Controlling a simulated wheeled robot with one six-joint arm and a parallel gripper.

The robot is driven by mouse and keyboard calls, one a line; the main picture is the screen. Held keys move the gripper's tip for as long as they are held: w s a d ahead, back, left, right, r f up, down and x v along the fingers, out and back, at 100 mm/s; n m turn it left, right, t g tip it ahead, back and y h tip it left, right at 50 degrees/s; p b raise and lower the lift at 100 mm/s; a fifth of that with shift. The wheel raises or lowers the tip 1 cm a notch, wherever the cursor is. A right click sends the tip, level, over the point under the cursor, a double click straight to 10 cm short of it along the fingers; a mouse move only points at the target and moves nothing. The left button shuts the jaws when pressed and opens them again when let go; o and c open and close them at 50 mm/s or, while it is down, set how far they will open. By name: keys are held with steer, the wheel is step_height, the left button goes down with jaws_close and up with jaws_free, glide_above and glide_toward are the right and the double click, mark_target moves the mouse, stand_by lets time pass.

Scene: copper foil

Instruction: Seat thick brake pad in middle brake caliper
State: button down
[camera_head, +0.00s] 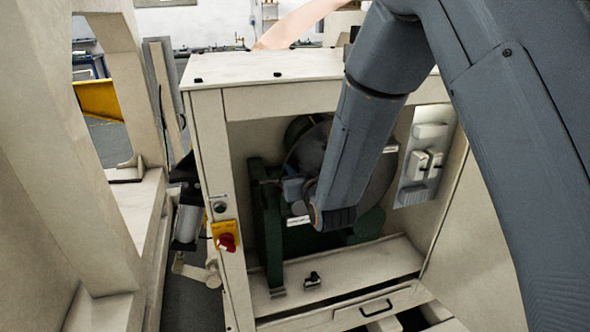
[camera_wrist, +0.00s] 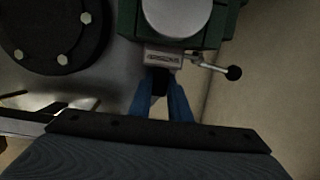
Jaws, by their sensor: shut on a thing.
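In the wrist view, the two blue fingers of my gripper (camera_wrist: 160,88) are shut on a small dark piece, the thick brake pad (camera_wrist: 160,82), mostly hidden between them. Just beyond the fingertips is a green caliper (camera_wrist: 126,20) with a grey cylinder and a metal label plate. The held pad is at or just in front of the plate's lower edge; I cannot tell whether it is inside the caliper. In the head view, my arm reaches into the cabinet opening and hides most of the caliper area and the pad.
A large brake disc (camera_head: 378,185) stands behind my arm on a green frame (camera_head: 268,225). A panel with pale blocks (camera_head: 430,131) is on the right wall. A black-knobbed lever (camera_wrist: 232,73) sticks out beside the caliper. The cabinet's side walls (camera_head: 212,150) bound the opening.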

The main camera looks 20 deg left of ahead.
steer(key=shift+w+f+b, duration=0.15)
steer(key=shift+f+b, duration=0.35)
steer(key=shift+f, duration=0.2)
steer(key=shift+w+f+b, duration=0.1)
steer(key=shift+f+b, duration=0.35)
steer(key=shift+f, duration=0.2)
stand_by(0.3)
steer(key=c, duration=1.6)
jaws_free()
steer(key=shift+w+d, duration=0.1)
steer(key=shift+o, duration=0.2)
steer(key=shift+s+d+f+b, duration=0.15)
steer(key=shift+s+f+b, duration=0.2)
steer(key=shift+s+f, duration=0.1)
steer(key=r+b+v, duration=0.1)
steer(key=v, duration=0.6)
steer(key=shift+d+r, duration=0.15)
steer(key=shift+d, duration=0.15)
steer(key=shift+w, duration=0.1)
